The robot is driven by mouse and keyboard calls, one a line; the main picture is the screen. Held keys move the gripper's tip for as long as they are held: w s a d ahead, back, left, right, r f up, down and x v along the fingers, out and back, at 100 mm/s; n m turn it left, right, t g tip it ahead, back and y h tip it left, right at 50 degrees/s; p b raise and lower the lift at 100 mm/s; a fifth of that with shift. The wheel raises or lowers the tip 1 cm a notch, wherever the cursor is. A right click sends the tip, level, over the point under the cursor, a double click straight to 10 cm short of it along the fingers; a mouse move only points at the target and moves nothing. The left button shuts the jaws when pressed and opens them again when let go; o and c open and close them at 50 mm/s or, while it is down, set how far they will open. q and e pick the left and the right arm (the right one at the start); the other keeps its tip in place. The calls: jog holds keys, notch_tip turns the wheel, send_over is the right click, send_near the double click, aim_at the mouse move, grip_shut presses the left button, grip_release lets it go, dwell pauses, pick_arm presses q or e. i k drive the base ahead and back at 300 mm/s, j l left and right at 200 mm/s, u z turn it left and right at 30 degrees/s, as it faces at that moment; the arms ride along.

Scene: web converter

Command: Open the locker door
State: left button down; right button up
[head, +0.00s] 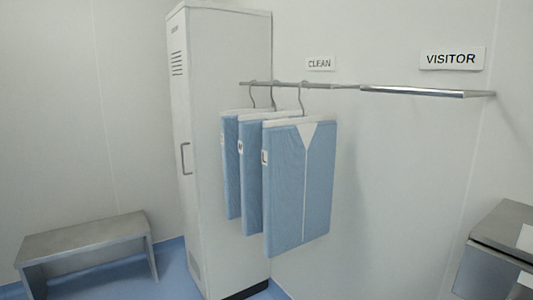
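A tall white locker (228,150) stands against the wall left of the middle in the head view. Its narrow door (181,110) faces left, with vent slots near the top and bottom. The door looks closed. A grey bar handle (186,158) sits upright on the door at about mid height. Neither of my grippers shows in the head view.
Several blue garments (300,190) hang on a metal rail (365,88) right of the locker. A grey bench (85,242) stands at the lower left, near the locker's door side. A metal unit (500,250) is at the right edge. Blue floor (172,270) shows between bench and locker.

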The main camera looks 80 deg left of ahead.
aim_at(178, 36)
jog(key=u, duration=3.35)
jog(key=i+j, duration=0.2)
jog(key=i, duration=0.2)
jog(key=i+j, duration=0.15)
jog(key=i, duration=0.25)
